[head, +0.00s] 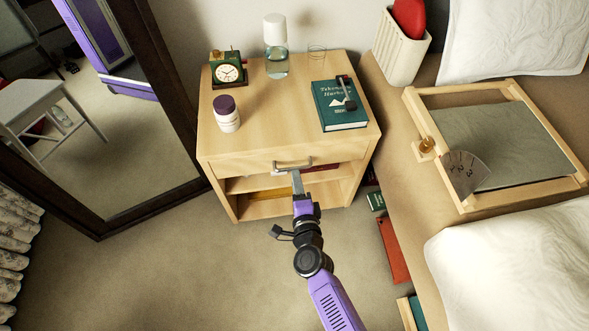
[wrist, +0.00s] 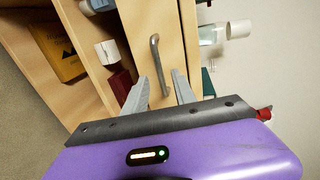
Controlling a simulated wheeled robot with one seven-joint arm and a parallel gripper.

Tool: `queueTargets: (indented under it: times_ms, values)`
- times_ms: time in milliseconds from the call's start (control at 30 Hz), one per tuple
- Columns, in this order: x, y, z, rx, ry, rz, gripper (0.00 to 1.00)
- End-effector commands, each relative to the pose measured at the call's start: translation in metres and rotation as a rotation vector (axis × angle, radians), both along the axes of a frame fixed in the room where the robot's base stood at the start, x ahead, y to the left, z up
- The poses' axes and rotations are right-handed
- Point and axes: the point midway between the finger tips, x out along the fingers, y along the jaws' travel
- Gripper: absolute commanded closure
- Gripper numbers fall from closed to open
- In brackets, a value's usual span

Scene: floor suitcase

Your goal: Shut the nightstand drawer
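The wooden nightstand (head: 215,150) stands against the wall. Its drawer front (head: 255,163) with a grey bar handle (head: 293,164) sits just below the top. The drawer front looks flush or nearly so; no drawer interior shows, and I cannot tell whether a small gap is left. My gripper (head: 297,176) is in front of the drawer at the handle. In the wrist view, my gripper (wrist: 161,88) has its two fingers spread apart with nothing between them. The handle (wrist: 155,52) lies just ahead of the gap; contact cannot be told.
A clock (head: 229,70), a jar (head: 227,113), a bottle (head: 276,62) and a teal book (head: 340,118) stand or lie on top. The open shelf below holds a yellow book (wrist: 62,52). A mirror (head: 150,110) leans at left, a bed (head: 400,165) is at right.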

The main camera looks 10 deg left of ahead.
Motion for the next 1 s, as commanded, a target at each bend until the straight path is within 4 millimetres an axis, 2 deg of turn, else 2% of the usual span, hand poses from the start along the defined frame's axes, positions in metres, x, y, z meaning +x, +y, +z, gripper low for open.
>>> queueTargets:
  times_ms: [100,267,933,1000]
  values:
    - [-0.017,-0.005,0.006,-0.001,0.001,0.001,0.68]
    - [-0.026,-0.007,0.006,0.000,0.000,0.001,0.68]
    - [-0.027,-0.007,0.006,-0.026,-0.008,0.010,0.68]
    - [-0.025,-0.002,0.018,-0.080,-0.049,0.035,0.68]
